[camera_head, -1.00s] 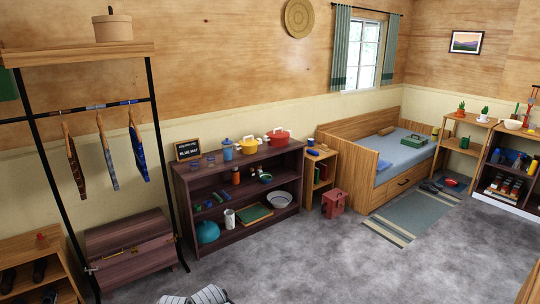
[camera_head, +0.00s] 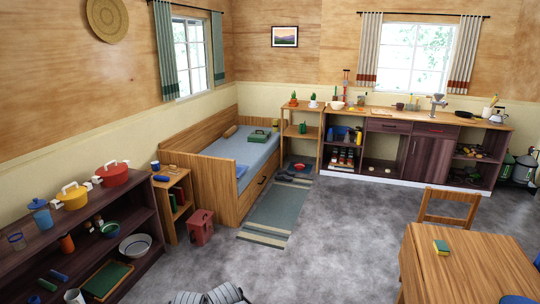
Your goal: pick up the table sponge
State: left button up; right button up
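The table sponge (camera_head: 441,247) is a small block in yellow and green. It lies on the wooden table (camera_head: 478,270) at the lower right of the head view, near the table's far left corner. Nothing touches it. Neither of my grippers can be made out in the view. A striped grey part of my own body shows at the bottom edge, left of the middle and well apart from the table.
A wooden chair (camera_head: 448,209) stands behind the table. A dark shelf (camera_head: 123,226) with pots is at the left, a bed (camera_head: 235,181) behind it, and a kitchen counter (camera_head: 390,125) along the back. The grey floor (camera_head: 345,230) between is open.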

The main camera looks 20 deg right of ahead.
aim_at(440, 246)
jog(key=i+l+z, duration=0.2)
jog(key=i+z, duration=0.25)
jog(key=i, duration=0.15)
jog(key=i+z, duration=0.5)
jog(key=i+j+z, duration=0.3)
jog(key=i+z, duration=0.15)
jog(key=i, duration=0.25)
jog(key=i+j+z, duration=0.1)
jog(key=i+z, duration=0.35)
jog(key=i, duration=0.65)
